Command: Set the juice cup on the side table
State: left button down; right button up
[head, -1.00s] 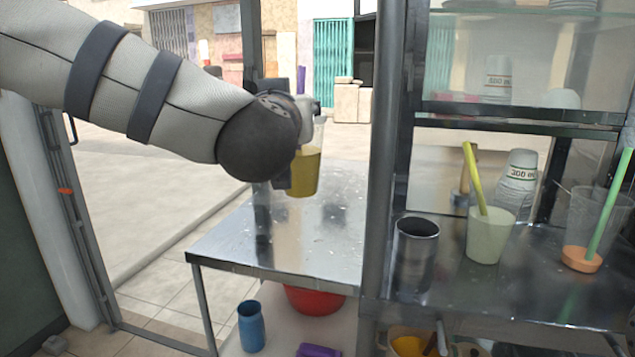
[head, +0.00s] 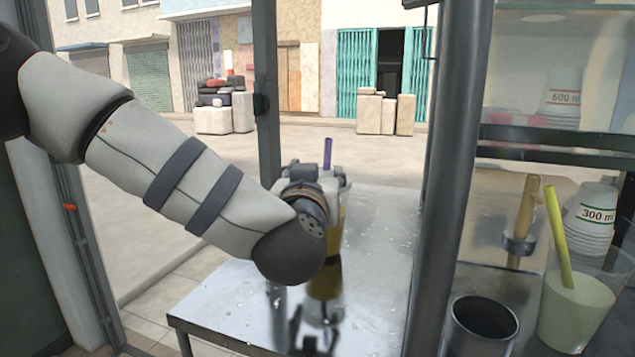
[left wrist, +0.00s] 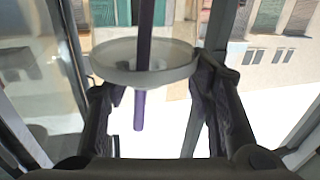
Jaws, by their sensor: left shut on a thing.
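The juice cup (head: 341,226) is clear and filled with yellow juice, with a purple straw (head: 327,152) standing in it. It is over the metal side table (head: 225,305), largely hidden by my left arm. My left gripper (head: 322,182) is shut on the cup. In the left wrist view, the cup's pale rim (left wrist: 145,62) sits between the fingers of my left gripper (left wrist: 155,88), with the straw through it. I cannot tell whether the cup's base touches the table. My right gripper is not in view.
A metal post (head: 449,180) stands right of the side table. Beyond it, a counter holds a metal cup (head: 482,328), a pale drink with a yellow straw (head: 575,315) and stacked cups (head: 592,215). The visible tabletop is otherwise largely clear.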

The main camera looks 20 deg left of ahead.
pick_arm(q)
jog(key=shift+f, duration=0.25)
jog(key=c, duration=0.7)
grip_release()
jog(key=shift+f, duration=0.15)
jog(key=shift+c, duration=0.2)
jog(key=v, duration=1.2)
